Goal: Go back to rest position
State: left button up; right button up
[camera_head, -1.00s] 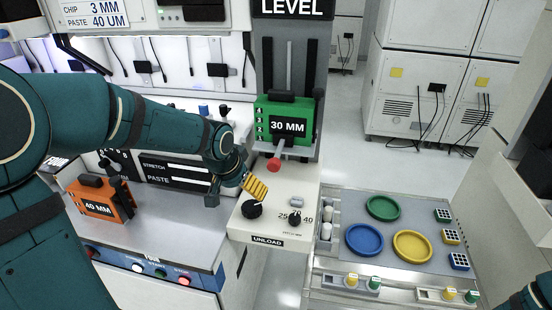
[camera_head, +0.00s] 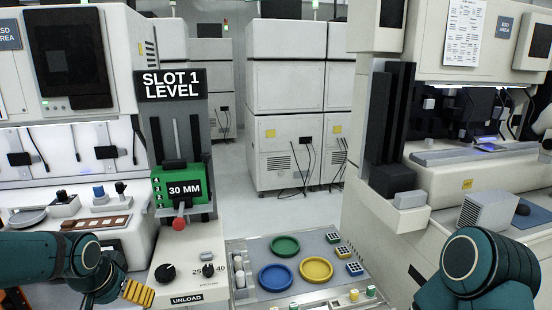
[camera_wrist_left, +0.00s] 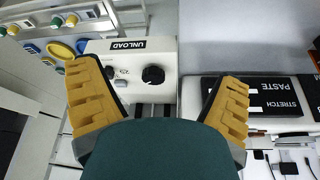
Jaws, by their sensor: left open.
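My left gripper (camera_head: 138,293) is at the lower left of the head view, with its arm coming in from the left edge. It is beside the white UNLOAD unit (camera_head: 188,278). In the left wrist view its two yellow fingers (camera_wrist_left: 160,72) are spread wide with nothing between them. The UNLOAD unit (camera_wrist_left: 128,62) with its black knob shows beyond the fingers there. A teal link of my right arm shows at the lower right of the head view; the right gripper is out of view.
A green 30 MM box (camera_head: 178,187) sits on the SLOT 1 LEVEL column. A grey tray table (camera_head: 250,252) holds green, blue and yellow round dishes. A white machine (camera_head: 440,185) stands at the right. Clear floor (camera_head: 235,172) lies between the rows.

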pick_arm(q)
jog(key=d+f+g+h, duration=0.1)
jog(key=d+f, duration=0.7)
jog(key=f, duration=0.3)
jog(key=s+d+f+n+g+h, duration=0.1)
jog(key=s+d+f, duration=0.5)
jog(key=f, duration=0.3)
jog(key=s+d+f+g+h, duration=0.1)
jog(key=s+d+f, duration=0.6)
jog(key=d+f, duration=0.1)
jog(key=shift+s+f+n+h, duration=0.15)
jog(key=shift+f+n+h, duration=0.25)
jog(key=shift+f, duration=0.3)
jog(key=shift+d, duration=0.1)
dwell(3.6)
